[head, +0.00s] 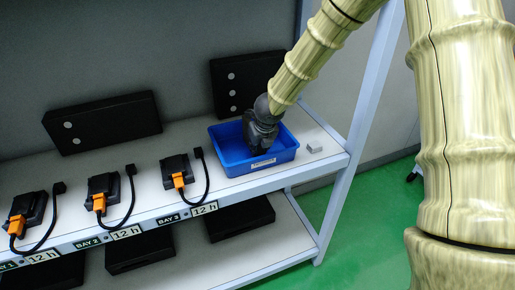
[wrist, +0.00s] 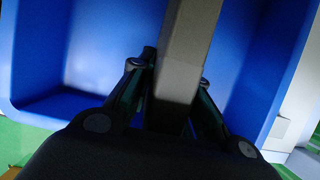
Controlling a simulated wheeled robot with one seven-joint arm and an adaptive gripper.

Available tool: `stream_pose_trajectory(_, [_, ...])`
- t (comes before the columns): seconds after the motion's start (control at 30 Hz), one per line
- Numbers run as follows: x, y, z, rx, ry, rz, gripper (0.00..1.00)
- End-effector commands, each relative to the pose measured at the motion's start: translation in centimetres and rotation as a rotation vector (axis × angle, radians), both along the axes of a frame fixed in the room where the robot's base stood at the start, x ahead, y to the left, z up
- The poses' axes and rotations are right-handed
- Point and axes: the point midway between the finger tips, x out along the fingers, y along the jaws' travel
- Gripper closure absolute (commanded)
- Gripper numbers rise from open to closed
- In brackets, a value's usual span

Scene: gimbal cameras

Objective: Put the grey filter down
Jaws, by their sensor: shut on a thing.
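My gripper (wrist: 170,88) is shut on the grey filter (wrist: 188,40), a long grey bar that runs up out of the top of the wrist view. In the wrist view the filter and fingers are over the inside of the blue bin (wrist: 75,62). In the head view my gripper (head: 262,138) reaches down into the blue bin (head: 232,164) on the shelf. The filter is hidden there behind my gripper and arm. I cannot tell whether the filter touches the bin floor.
A small light grey block (head: 315,147) lies right of the bin, near the shelf's right end. Several black devices with orange plugs (head: 178,180) line the shelf to the left. Black boxes (head: 238,85) stand behind. A shelf post (head: 362,110) rises at the right.

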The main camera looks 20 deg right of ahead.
Motion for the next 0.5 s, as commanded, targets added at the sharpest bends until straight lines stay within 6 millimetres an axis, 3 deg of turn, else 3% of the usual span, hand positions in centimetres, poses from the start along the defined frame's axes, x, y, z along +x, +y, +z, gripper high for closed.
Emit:
stream_pose_trajectory(0.1, [0.0, 0.01, -0.24, 0.0, 0.0, 0.0, 1.0])
stream_pose_trajectory(0.13, [0.0, 0.01, -0.23, 0.0, 0.0, 0.0, 0.79])
stream_pose_trajectory(0.23, [-0.01, 0.0, -0.14, 0.0, 0.0, 0.0, 0.61])
stream_pose_trajectory(0.5, [-0.01, 0.0, -0.15, 0.0, 0.0, 0.0, 0.59])
